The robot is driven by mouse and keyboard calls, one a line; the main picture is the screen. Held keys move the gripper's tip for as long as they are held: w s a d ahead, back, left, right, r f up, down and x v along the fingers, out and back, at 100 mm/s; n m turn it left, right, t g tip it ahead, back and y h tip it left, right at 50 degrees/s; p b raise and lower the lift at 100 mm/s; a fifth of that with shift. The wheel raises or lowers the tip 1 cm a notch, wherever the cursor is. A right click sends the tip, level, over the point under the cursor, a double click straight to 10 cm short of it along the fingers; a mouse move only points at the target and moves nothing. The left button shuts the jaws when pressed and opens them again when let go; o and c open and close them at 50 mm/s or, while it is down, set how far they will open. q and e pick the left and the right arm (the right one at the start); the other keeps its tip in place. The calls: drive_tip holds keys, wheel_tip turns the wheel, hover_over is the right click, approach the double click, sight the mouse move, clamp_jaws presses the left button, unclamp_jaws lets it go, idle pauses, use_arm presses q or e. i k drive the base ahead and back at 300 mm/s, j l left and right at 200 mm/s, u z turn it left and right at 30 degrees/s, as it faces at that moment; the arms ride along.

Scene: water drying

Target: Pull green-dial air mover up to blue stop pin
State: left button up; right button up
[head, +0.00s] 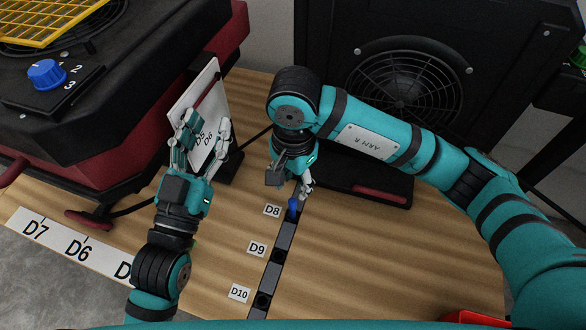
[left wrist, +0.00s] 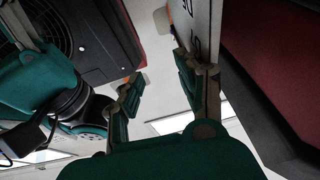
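A large black air mover (head: 337,42) with a round fan grille stands at the back right. A green knob (head: 579,57), cut by the right edge, shows beside it; I cannot tell whether it is its dial. The blue stop pin (head: 292,208) stands upright in the dark rail by the D8 label. My right gripper (head: 306,186) points down just above and behind the pin; its finger gap and any contact are unclear. The left wrist view shows the open fingers (left wrist: 160,85).
A red and black machine with a blue dial (head: 47,74) and yellow grate fills the left. The dark rail (head: 272,275) has D9 and D10 labels beside it. A white D6–D7 strip (head: 58,243) lies front left. The wooden surface (head: 390,265) at front right is mostly clear.

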sight(475, 67)
drive_tip(key=k+j, duration=0.25)
drive_tip(key=k, duration=0.25)
drive_tip(key=k+j, duration=0.2)
drive_tip(key=k, duration=0.25)
drive_tip(key=k+j, duration=0.25)
drive_tip(key=k, duration=0.25)
